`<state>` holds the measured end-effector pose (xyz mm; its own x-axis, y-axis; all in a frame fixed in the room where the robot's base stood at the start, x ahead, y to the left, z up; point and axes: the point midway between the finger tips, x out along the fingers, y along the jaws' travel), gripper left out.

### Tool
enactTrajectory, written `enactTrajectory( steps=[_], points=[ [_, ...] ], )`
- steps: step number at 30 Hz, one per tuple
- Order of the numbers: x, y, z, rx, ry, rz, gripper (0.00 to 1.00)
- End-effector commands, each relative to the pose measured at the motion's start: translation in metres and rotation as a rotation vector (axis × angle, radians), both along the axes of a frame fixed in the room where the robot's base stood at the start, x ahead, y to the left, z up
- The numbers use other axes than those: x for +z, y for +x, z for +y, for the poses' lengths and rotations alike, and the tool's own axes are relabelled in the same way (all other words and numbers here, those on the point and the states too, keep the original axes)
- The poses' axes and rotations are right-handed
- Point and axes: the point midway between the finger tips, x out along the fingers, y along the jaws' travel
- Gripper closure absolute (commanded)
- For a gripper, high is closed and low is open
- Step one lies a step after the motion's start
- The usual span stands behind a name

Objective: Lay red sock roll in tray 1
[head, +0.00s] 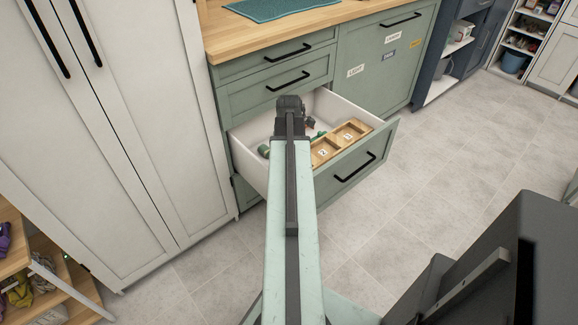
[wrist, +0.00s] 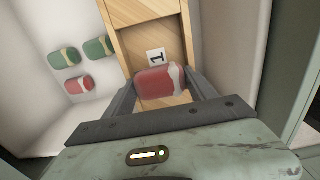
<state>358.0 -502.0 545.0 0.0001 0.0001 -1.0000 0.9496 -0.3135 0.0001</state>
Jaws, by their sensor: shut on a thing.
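A red sock roll (wrist: 158,83) with a pale band sits between the two fingers of my gripper (wrist: 163,80) in the wrist view. My gripper is shut on it. The roll is over the wooden compartment labelled 1, tray 1 (wrist: 170,38), just below the label; I cannot tell whether it touches the tray floor. In the head view, the wooden trays (head: 325,157) stand in the right part of the open drawer, and my gripper (head: 290,104) is over the drawer. The held roll is hidden there behind my arm.
Left of the tray, two green rolls (wrist: 98,47) and another red roll (wrist: 78,84) lie on the drawer floor in the wrist view. White drawer walls (wrist: 222,45) rise close by. The green drawer front (head: 350,165) stands out over free grey floor (head: 420,180).

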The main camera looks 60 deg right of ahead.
Motion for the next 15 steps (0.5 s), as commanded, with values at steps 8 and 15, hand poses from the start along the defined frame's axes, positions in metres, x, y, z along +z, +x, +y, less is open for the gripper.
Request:
enactTrajectory(
  steps=[8,15],
  points=[
    [-0.011,0.0,0.0,-0.001,0.001,-0.001,0.74],
    [-0.014,0.001,0.001,-0.001,0.003,-0.005,0.16]
  ],
)
